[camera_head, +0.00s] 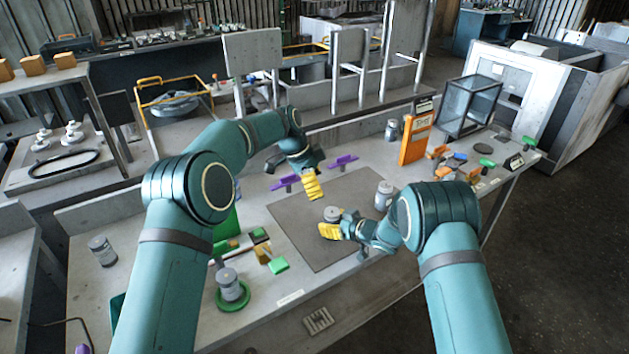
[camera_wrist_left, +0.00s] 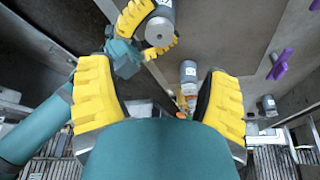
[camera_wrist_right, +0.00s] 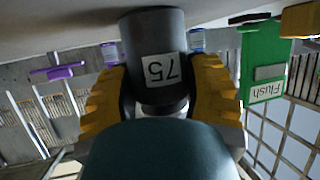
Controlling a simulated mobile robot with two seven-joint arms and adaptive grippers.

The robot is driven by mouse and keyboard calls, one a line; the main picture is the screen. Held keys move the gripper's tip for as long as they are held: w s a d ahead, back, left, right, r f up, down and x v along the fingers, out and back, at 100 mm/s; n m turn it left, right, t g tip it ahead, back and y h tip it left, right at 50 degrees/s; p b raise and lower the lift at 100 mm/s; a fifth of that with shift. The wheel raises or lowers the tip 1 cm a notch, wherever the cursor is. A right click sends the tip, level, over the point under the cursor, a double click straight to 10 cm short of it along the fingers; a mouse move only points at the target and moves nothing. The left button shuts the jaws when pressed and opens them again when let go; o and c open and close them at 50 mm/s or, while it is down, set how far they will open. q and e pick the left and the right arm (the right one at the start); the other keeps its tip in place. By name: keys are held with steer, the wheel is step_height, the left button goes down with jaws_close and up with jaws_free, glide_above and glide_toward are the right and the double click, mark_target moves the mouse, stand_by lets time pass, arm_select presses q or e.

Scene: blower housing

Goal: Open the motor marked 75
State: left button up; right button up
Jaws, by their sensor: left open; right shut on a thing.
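The motor marked 75 (camera_wrist_right: 155,50) is a dark grey cylinder with a white label, seen upside down in the right wrist view. In the head view the motor (camera_head: 332,213) is over the grey mat (camera_head: 290,215). My right gripper (camera_head: 330,230) is shut around it; its yellow fingers also show in the right wrist view (camera_wrist_right: 160,95). The motor also shows in the left wrist view (camera_wrist_left: 158,30). My left gripper (camera_head: 313,188) is open and empty above the mat, up and left of the motor; its fingers also show in the left wrist view (camera_wrist_left: 160,110).
Another grey motor (camera_head: 384,195) stands right of the held one. Purple tools (camera_head: 342,160) lie behind the mat. An orange box (camera_head: 414,138) and a glass case (camera_head: 470,105) stand at the back right. A motor on a green ring (camera_head: 232,290) is at front left, and another motor (camera_head: 102,250) at far left.

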mark_target(331, 211)
arm_select(q)
steer(key=x, duration=1.1)
steer(key=shift+s, duration=0.1)
jaws_close()
steer(key=shift+r, duration=0.2)
stand_by(0.6)
steer(key=shift+r, duration=1)
steer(key=shift+r, duration=2)
arm_select(e)
steer(key=o, duration=1.4)
steer(key=shift+c, duration=0.2)
